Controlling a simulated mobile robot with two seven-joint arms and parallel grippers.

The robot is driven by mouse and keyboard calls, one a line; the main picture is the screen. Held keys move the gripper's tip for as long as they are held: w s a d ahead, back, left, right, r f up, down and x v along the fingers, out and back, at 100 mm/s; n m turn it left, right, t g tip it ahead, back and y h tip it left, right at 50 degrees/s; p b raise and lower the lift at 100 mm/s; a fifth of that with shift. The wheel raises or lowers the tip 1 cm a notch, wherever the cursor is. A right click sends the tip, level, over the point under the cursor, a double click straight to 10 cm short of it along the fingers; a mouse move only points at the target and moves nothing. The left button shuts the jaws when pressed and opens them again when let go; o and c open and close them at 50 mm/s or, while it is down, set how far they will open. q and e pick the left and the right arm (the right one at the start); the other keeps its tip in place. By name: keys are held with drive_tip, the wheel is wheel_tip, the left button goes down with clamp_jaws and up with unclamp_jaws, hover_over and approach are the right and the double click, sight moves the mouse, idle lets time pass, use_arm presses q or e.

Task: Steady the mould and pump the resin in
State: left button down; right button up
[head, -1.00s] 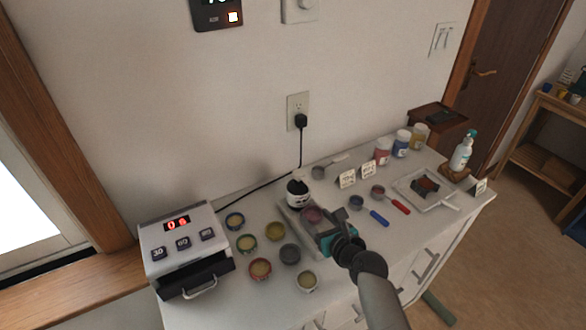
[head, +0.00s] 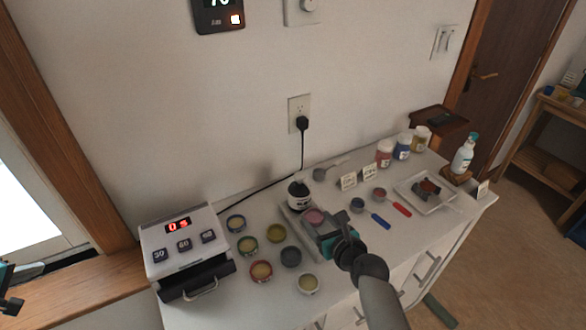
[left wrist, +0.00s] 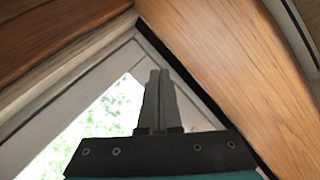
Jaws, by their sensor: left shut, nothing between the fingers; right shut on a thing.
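A pale bottle with a teal pump top (head: 465,153) stands upright on a wooden block at the right end of the counter. A small round mould with pink contents (head: 314,217) sits near the counter's middle, on or against a pale tray (head: 292,222). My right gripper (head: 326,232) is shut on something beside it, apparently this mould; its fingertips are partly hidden. My left gripper (head: 10,290) shows only in part at the far left edge, away from the counter. In the left wrist view its fingers (left wrist: 158,100) are together and empty.
Several round tins (head: 262,271) stand left of the right gripper. A curing box with a red display (head: 185,250) is at the left end. A dark-labelled jar (head: 299,194), scoops (head: 380,221), cards (head: 349,181), coloured jars (head: 384,153) and a white tray (head: 408,197) crowd the rest.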

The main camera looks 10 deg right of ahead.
use_arm(q)
drive_tip(key=w+d+r+m+h, duration=0.1)
drive_tip(key=w+d+m, duration=0.1)
drive_tip(key=d, duration=0.2)
drive_tip(key=w+d+r+m+h, duration=0.1)
drive_tip(key=w+d+m, duration=0.1)
drive_tip(key=w+d, duration=0.1)
drive_tip(key=w+d+r+m+h, duration=0.1)
drive_tip(key=w+d, duration=0.1)
drive_tip(key=d, duration=0.4)
drive_tip(key=shift+w+d+m, duration=0.1)
drive_tip(key=shift+w+m, duration=0.1)
drive_tip(key=shift+m, duration=0.2)
drive_tip(key=d+r+m+g+h, duration=0.1)
drive_tip(key=d+r+m, duration=0.5)
drive_tip(key=d, duration=0.7)
drive_tip(key=w+d+r+m+g+h, duration=0.1)
drive_tip(key=d+r+m, duration=0.5)
drive_tip(key=d, duration=0.8)
drive_tip(key=d+r+m+g+h, duration=0.2)
drive_tip(key=d+r+m+h, duration=0.2)
drive_tip(key=d+m, duration=0.5)
drive_tip(key=d+r, duration=0.2)
drive_tip(key=d, duration=0.3)
drive_tip(key=shift+w+m+g, duration=0.3)
drive_tip(key=shift+w+m, duration=0.05)
drive_tip(key=shift+m, duration=0.05)
